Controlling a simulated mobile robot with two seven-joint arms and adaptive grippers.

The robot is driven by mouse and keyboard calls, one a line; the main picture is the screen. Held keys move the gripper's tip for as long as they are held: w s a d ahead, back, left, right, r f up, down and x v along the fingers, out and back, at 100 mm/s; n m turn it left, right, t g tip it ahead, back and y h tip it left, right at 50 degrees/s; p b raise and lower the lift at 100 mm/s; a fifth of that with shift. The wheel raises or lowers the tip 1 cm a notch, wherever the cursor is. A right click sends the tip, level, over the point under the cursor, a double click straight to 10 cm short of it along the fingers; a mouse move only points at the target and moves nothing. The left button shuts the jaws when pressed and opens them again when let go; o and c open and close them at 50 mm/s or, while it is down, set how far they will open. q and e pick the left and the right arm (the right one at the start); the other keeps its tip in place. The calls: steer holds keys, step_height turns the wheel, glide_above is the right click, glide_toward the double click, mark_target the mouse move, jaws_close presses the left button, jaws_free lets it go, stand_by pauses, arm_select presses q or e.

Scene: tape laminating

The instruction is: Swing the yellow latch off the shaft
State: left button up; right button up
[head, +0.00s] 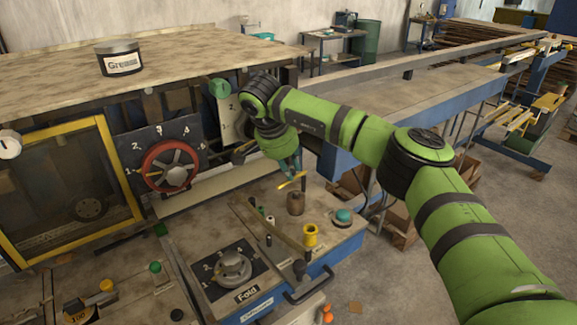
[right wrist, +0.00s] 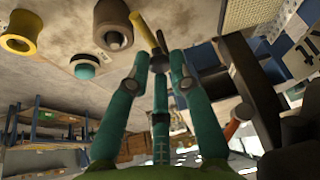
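The yellow latch (head: 291,183) is a thin bar above the front bench, beside the lower end of my right arm. In the right wrist view the yellow latch (right wrist: 142,31) sticks out past a dark rounded piece at my fingertips. My right gripper (head: 296,172) points down at the latch. In the wrist view its teal fingers (right wrist: 161,62) converge around that dark piece; whether they grip it is unclear. I cannot clearly make out the shaft; my gripper and arm cover part of that area. My left gripper is not in view.
A brown cylinder (head: 295,204), yellow spool (head: 310,236) and teal button (head: 343,215) stand on the bench close below the gripper. A red handwheel (head: 170,167) is to the left. A grease tin (head: 119,59) stands on the upper tabletop.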

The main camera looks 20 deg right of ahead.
steer(key=o, duration=0.4)
steer(key=shift+d, duration=0.1)
steer(key=shift+r, duration=0.1)
steer(key=v, duration=1.2)
